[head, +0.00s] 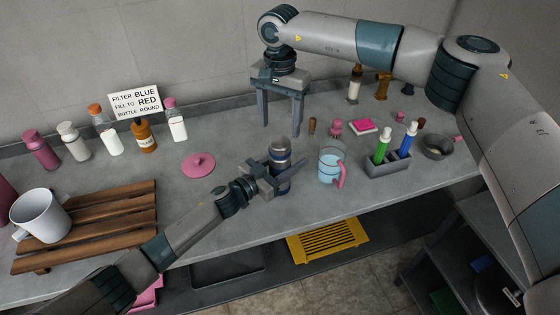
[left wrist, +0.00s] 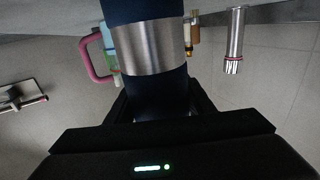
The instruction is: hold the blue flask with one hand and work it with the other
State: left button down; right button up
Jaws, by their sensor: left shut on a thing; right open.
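The blue flask (head: 281,158) stands upright near the middle of the counter, dark blue with a steel band; it fills the top middle of the left wrist view (left wrist: 155,45). My left gripper (head: 278,178) is shut around its lower part, with a finger on either side; the fingers also show in the left wrist view (left wrist: 158,108). The flask's base is partly hidden by the gripper. My right gripper (head: 284,112) is open and empty, pointing down behind the flask and apart from it.
A grey holder (head: 388,169) carries green and blue bottles. A pink lid (head: 198,165) lies left. A wooden rack (head: 105,225) bears a white mug (head: 40,215). Several bottles line the back left.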

jog(key=m, duration=1.5)
jog(key=shift+a, duration=0.1)
jog(key=m, duration=0.4)
jog(key=shift+m, duration=0.4)
jog(key=m, duration=2)
jog(key=shift+m, duration=0.4)
